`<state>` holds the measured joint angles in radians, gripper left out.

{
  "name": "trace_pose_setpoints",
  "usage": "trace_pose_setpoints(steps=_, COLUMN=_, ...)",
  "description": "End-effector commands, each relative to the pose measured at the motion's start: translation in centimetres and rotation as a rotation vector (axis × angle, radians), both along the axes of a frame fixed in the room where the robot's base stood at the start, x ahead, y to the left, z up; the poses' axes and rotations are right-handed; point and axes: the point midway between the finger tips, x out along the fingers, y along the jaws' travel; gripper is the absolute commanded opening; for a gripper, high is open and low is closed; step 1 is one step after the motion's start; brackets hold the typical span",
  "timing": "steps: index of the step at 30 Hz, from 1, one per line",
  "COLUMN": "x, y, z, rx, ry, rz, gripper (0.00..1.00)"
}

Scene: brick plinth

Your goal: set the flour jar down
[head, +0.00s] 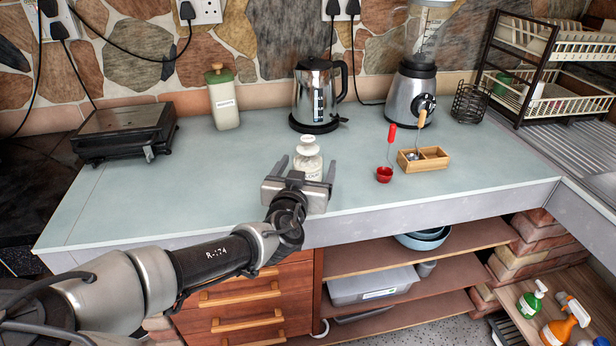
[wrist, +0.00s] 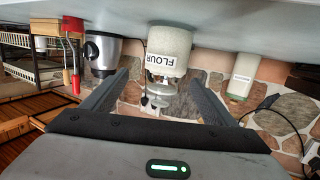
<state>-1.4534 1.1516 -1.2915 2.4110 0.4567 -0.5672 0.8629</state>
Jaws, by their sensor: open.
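In the upside-down wrist view, the jar (wrist: 168,48) shows between and beyond the open fingers (wrist: 158,76), with a gap on each side. The jar's base seems to meet the counter.
Behind are a kettle (head: 318,95), a blender (head: 412,90) and a cream canister (head: 223,100). The counter left of the jar is clear.

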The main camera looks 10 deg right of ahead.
Motion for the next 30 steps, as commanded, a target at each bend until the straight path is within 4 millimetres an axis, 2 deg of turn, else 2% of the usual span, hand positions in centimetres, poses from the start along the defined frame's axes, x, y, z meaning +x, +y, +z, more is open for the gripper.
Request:
trace_pose_setpoints(steps=3, x=2.0, y=-0.9, z=-0.4, rx=-0.002, ry=0.0, rz=-0.002, gripper=0.8)
trace_pose_setpoints(steps=11, x=3.8, y=-1.4, z=-0.7, rx=-0.001, ry=0.0, rz=0.0, gripper=0.8)
trace_pose_setpoints(steps=19, x=7.5, y=-2.3, z=-1.2, rx=-0.002, ry=0.0, rz=-0.001, gripper=0.8)
trace_pose_setpoints(steps=23, x=8.3, y=-2.6, z=-1.3, rx=0.0, ry=0.0, rz=0.0, gripper=0.8)
trace_pose_setpoints(steps=29, x=8.3, y=-2.6, z=-1.3, rx=0.0, ry=0.0, rz=0.0, gripper=0.8)
trace_pose_setpoints(steps=30, x=8.3, y=-2.6, z=-1.3, rx=0.0, ry=0.0, rz=0.0, gripper=0.75)
